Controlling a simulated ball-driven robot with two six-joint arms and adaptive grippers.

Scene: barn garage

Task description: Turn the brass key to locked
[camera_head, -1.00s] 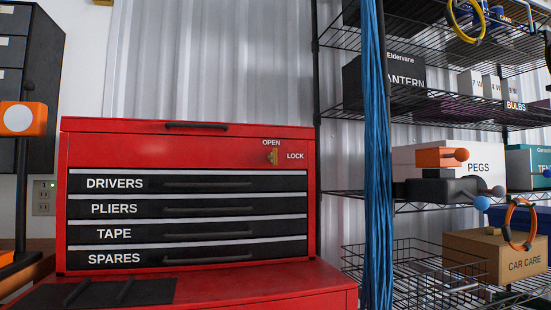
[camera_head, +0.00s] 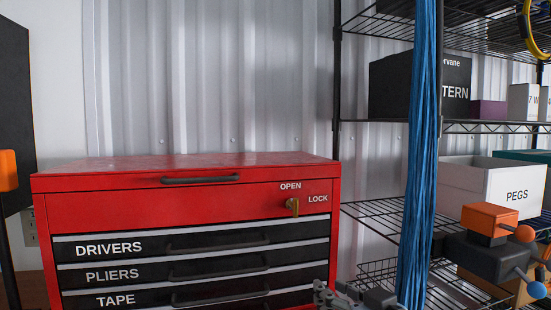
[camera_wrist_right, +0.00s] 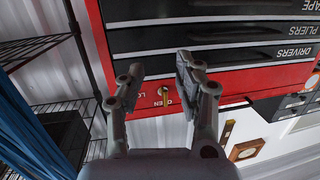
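The brass key (camera_head: 292,206) sits in the lock at the upper right of the red tool chest (camera_head: 130,212). Its bow stands upright, in line with the OPEN label above; the LOCK label is to its right. In the right wrist view the key (camera_wrist_right: 164,94) shows upside down, between and beyond the fingers. My right gripper (camera_wrist_right: 160,72) is open and empty, with the key apart from both fingers. In the head view the right gripper (camera_head: 338,294) is at the bottom edge, below and right of the key, partly cut off. My left gripper is not in view.
A bundle of blue cable (camera_head: 418,150) hangs right of the chest, in front of a wire shelf (camera_head: 385,211). A PEGS box (camera_head: 470,187) and an orange and black object (camera_head: 490,220) are further right. The chest front around the key is clear.

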